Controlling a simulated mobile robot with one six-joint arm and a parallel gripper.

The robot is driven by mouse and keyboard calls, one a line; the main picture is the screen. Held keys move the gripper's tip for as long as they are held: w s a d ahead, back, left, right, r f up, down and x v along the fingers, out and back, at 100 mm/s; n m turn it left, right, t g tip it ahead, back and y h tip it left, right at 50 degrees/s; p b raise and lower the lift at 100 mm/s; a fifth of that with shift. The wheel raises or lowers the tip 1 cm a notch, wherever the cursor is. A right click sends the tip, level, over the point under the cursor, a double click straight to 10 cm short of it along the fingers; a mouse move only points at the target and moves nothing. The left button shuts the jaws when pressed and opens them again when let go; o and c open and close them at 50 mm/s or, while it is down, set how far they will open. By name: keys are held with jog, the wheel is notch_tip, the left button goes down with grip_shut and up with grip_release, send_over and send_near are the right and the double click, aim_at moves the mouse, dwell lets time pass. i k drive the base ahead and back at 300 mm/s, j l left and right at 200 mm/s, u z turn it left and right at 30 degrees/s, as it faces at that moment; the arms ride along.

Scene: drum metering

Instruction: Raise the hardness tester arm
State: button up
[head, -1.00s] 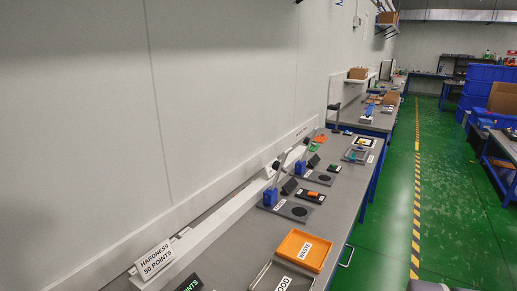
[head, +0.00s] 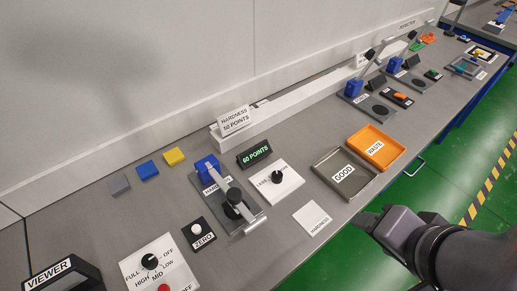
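The hardness tester has a blue block (head: 207,168) on a grey base plate labelled HARDNESS, left of centre in the head view. Its grey arm (head: 219,182) runs from the block down and to the right over the plate, lying low, with a black round part (head: 234,197) under and around it. The arm's light end (head: 251,226) is near the plate's front edge. My gripper (head: 364,217) is at the lower right, beyond the bench's front edge, well right of the tester and apart from it. Its fingers are small and dark, so their opening is unclear.
A display (head: 255,153) reads 60 POINTS beside the tester. A dial plate (head: 276,180), GOOD tray (head: 343,174) and orange WASTE tray (head: 375,147) stand to the right. A ZERO button (head: 198,234) and VIEWER box (head: 62,278) are to the left. Bare bench lies around the HARDNESS card (head: 312,218).

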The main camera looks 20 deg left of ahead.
aim_at(234, 195)
jog(key=k+j+u, duration=0.2)
jog(key=u, duration=0.25)
jog(key=k+j+u, duration=0.15)
jog(key=u, duration=0.35)
